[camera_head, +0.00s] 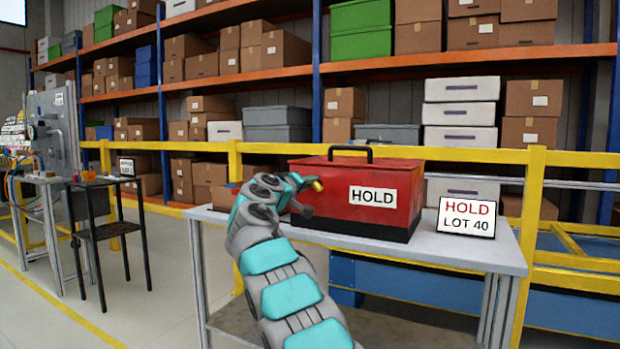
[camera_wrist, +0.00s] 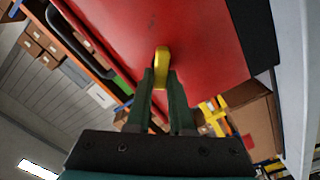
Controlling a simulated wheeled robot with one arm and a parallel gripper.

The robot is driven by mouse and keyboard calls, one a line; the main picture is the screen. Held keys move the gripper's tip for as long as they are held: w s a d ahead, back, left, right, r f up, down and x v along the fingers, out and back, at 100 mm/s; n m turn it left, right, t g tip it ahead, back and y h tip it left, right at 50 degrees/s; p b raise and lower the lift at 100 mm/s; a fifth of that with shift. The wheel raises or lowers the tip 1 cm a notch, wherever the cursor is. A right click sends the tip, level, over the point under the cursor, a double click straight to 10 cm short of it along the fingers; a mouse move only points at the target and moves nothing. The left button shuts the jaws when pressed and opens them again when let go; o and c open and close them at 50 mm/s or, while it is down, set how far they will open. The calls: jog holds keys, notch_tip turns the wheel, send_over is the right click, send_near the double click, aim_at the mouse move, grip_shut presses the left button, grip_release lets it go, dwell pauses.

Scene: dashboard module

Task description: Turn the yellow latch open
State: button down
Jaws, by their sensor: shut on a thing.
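The yellow latch (camera_head: 317,186) is on the left end of a red box (camera_head: 400,185) with a black handle on top and a black base. In the wrist view the latch (camera_wrist: 162,62) stands out from the red face (camera_wrist: 200,35), with its lower end between my fingertips. My gripper (camera_wrist: 160,75) is shut on the latch. In the head view my gripper (camera_head: 307,190) reaches the left end of the box, and my arm hides part of that end. I cannot tell how far the latch is turned.
The box stands on a grey table (camera_head: 460,252) beside a sign reading HOLD LOT 40 (camera_head: 466,218). A yellow rail (camera_head: 480,155) runs behind it, with loaded shelves beyond. A small dark stand (camera_head: 108,232) is at the left, with open floor between it and the table.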

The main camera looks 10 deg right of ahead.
jog(key=shift+w+a+f+n+p, duration=0.1)
jog(key=shift+f+n+p, duration=0.05)
jog(key=shift+n+p, duration=1.65)
jog(key=shift+a+f+n+p, duration=0.15)
jog(key=shift+n+p, duration=1.2)
jog(key=shift+n, duration=0.75)
jog(key=shift+f, duration=0.15)
jog(key=c, duration=0.8)
grip_release()
jog(key=shift+d, duration=0.1)
jog(key=b+v, duration=0.1)
jog(key=v, duration=0.7)
jog(key=shift+w, duration=0.1)
